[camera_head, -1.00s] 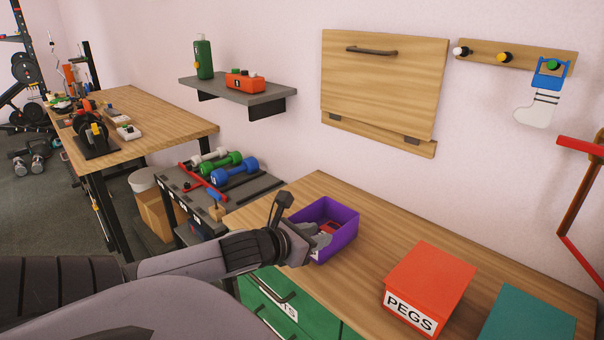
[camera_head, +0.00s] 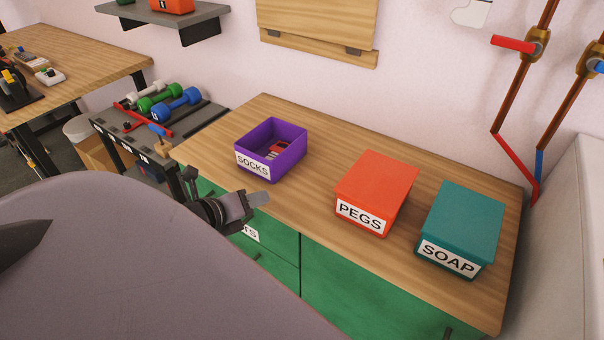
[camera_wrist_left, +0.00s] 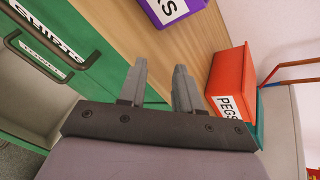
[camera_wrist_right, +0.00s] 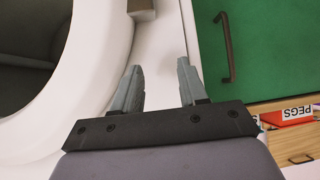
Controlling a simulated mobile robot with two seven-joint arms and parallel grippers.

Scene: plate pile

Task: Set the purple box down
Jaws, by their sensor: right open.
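The purple box (camera_head: 283,163), labelled SOCKS, stands upright and open-topped on the left part of the wooden counter (camera_head: 330,180). A small red and grey item (camera_head: 276,148) lies inside it. In the left wrist view a corner of the purple box (camera_wrist_left: 172,8) shows at the top. My left gripper (camera_head: 250,204) is just in front of the box at the counter's front edge, apart from it. Its two fingers (camera_wrist_left: 160,85) are spread with nothing between them. My right gripper (camera_wrist_right: 157,85) is open and empty, near a white round-doored machine (camera_wrist_right: 125,60) and a green cabinet front.
A red PEGS box (camera_head: 375,190) and a teal SOAP box (camera_head: 462,225) stand to the right on the counter. Green drawers (camera_head: 350,290) are below. A dark rack with dumbbells (camera_head: 160,100) stands to the left. Counter space between the purple and red boxes is clear.

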